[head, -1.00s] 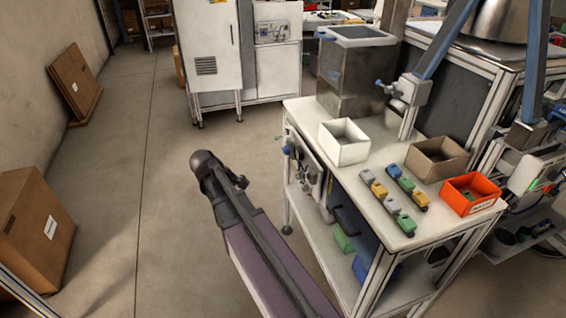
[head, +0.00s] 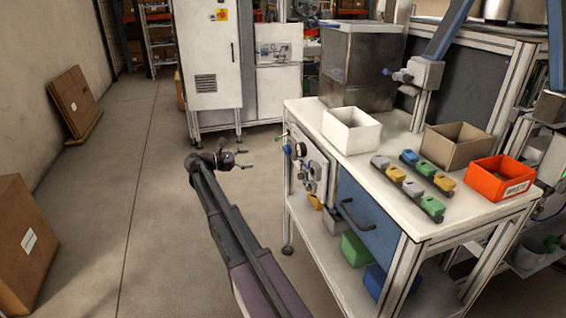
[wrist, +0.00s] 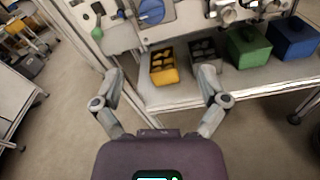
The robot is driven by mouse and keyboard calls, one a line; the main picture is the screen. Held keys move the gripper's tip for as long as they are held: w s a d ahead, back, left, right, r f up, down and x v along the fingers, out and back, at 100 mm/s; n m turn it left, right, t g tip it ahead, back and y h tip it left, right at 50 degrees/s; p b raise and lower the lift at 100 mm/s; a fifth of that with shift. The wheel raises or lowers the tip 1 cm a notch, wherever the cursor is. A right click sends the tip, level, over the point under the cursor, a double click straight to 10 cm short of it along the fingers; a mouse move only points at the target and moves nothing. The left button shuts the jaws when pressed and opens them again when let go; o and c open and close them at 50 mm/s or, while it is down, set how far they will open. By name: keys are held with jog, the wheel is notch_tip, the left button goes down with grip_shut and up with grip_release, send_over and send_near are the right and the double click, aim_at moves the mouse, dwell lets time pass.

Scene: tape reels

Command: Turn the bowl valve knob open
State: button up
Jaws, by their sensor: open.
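A valve panel (head: 312,172) is on the left end of the workbench, carrying a blue knob (head: 287,149), a dark round gauge (head: 301,150) and metal fittings. The wrist view shows a round blue knob (wrist: 151,11) at the top and a green handle (wrist: 97,35) to its left. I cannot tell which one is the bowl valve knob. My gripper (head: 245,160) is open and empty, left of the panel and apart from it, its fingers pointing right. In the wrist view the spread fingers of my gripper (wrist: 160,76) lie below the blue knob, touching nothing.
A lower shelf (wrist: 180,95) holds yellow (wrist: 163,68), dark, green (wrist: 248,48) and blue bins. The bench top (head: 385,150) carries a white box (head: 351,130), a brown box (head: 457,147) and an orange bin (head: 500,178).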

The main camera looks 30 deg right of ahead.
aim_at(283, 150)
jog(key=shift+w+d+h, duration=0.15)
jog(key=shift+w+h, duration=0.25)
jog(key=shift+w, duration=0.2)
jog(key=shift+d, duration=0.1)
jog(key=x, duration=1.3)
jog(key=shift+s+d, duration=0.2)
jog(key=shift+d, duration=0.1)
jog(key=c, duration=1.1)
